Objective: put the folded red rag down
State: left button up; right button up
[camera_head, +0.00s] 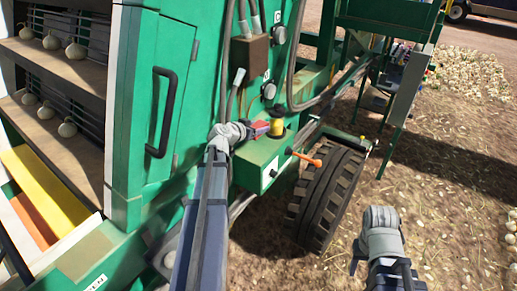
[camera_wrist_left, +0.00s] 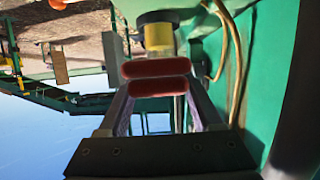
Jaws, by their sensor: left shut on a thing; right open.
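The folded red rag (camera_head: 259,129) is in my left gripper (camera_head: 256,130), which is shut on it. In the left wrist view the rag (camera_wrist_left: 156,88) shows as two rounded red layers, one beside the other, between the fingers. A yellow cylinder with a dark cap (camera_head: 277,128) is just beyond the rag; it also shows in the left wrist view (camera_wrist_left: 158,36). A green box ledge (camera_head: 262,158) lies below the gripper. I cannot tell whether the rag touches it. My right gripper (camera_head: 380,238) is open, low at the right, away from the machine.
An orange handle (camera_head: 307,159) sticks out beside the ledge, above a large black tyre (camera_head: 325,200). Hoses (camera_head: 290,80) and a brown box (camera_head: 250,50) are on the green wall above. Onions stand on shelves (camera_head: 60,140) at left. Open ground (camera_head: 450,210) lies right.

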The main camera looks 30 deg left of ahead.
pick_arm(q)
jog(key=b, duration=0.4)
send_over(258, 150)
notch_tip(258, 150, down, 5)
jog(key=shift+r, duration=0.1)
jog(key=shift+s+f, duration=0.1)
jog(key=shift+f, duration=0.15)
jog(key=shift+f+b, duration=1.8)
jog(key=shift+b, duration=0.1)
jog(key=shift+f, duration=0.1)
jog(key=shift+f+b, duration=0.15)
jog(key=shift+b, duration=0.15)
jog(key=o, duration=1.4)
jog(key=shift+c, duration=0.2)
